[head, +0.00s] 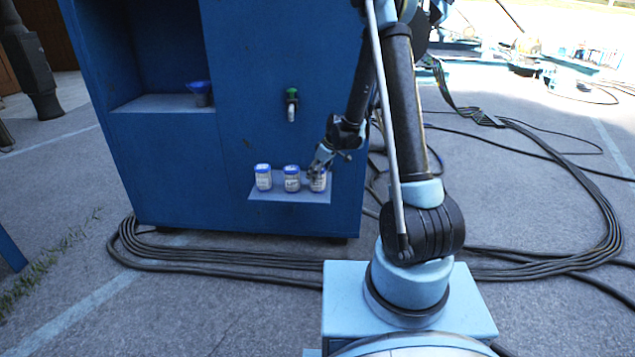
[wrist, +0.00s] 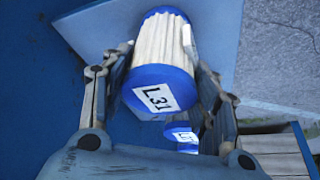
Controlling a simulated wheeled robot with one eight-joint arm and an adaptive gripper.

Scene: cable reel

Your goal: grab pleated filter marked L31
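The pleated filter marked L31 (wrist: 158,62) has a pale ribbed side and blue ends, and its blue end with the white label faces the wrist camera. My gripper (wrist: 160,52) has one finger on each side of it, with both tips close against its sides. I cannot tell whether the fingers press on it. In the head view my gripper (head: 319,167) is at the top of the rightmost filter (head: 318,183), which appears to stand on the small shelf. It partly hides that filter.
Two more blue-capped filters, the left (head: 263,178) and the middle one (head: 291,179), stand on the light shelf (head: 270,198) of the blue cabinet (head: 255,60). Another labelled cap (wrist: 183,138) shows below L31. A green-topped fitting (head: 291,103) juts out above. Black cables (head: 220,262) lie on the floor.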

